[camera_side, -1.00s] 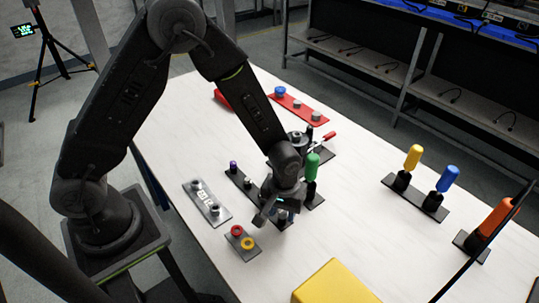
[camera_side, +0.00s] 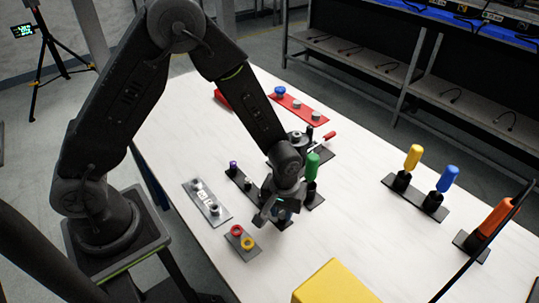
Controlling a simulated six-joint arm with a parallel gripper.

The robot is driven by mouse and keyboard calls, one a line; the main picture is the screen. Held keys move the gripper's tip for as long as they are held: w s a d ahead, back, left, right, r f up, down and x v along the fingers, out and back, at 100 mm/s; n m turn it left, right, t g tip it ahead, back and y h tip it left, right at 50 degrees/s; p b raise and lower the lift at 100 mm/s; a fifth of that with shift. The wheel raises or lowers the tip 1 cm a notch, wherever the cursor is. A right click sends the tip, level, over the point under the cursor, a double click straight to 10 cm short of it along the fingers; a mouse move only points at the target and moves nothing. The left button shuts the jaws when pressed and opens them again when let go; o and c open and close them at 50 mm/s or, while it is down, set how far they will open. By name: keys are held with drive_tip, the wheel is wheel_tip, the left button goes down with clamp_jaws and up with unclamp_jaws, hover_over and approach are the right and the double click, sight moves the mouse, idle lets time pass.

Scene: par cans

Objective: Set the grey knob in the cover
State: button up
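My gripper (camera_side: 272,213) points down over the near end of a dark strip (camera_side: 240,181) that carries small knobs, one purple-topped (camera_side: 233,167) and one greyish (camera_side: 247,184). The wrist hides the far part of the fingers, and I cannot tell whether they are open or shut on something. A red plate (camera_side: 304,106) farther back carries a blue knob (camera_side: 280,91) and grey knobs, one of them a grey knob (camera_side: 316,116) at its right end. A light grey plate (camera_side: 206,201) left of the gripper bears round grey pieces and a label. I cannot tell which of these is the cover.
A small plate with a red ring (camera_side: 236,231) and a yellow ring (camera_side: 247,243) lies left of the gripper. A green-handled tool (camera_side: 312,164) stands close on its right. Yellow, blue and orange handles stand far right. A yellow block (camera_side: 335,284) is at the front.

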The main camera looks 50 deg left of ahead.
drive_tip(key=shift+c, duration=1.1)
drive_tip(key=shift+r, duration=0.1)
drive_tip(key=shift+r, duration=2.95)
drive_tip(key=shift+r, duration=0.1)
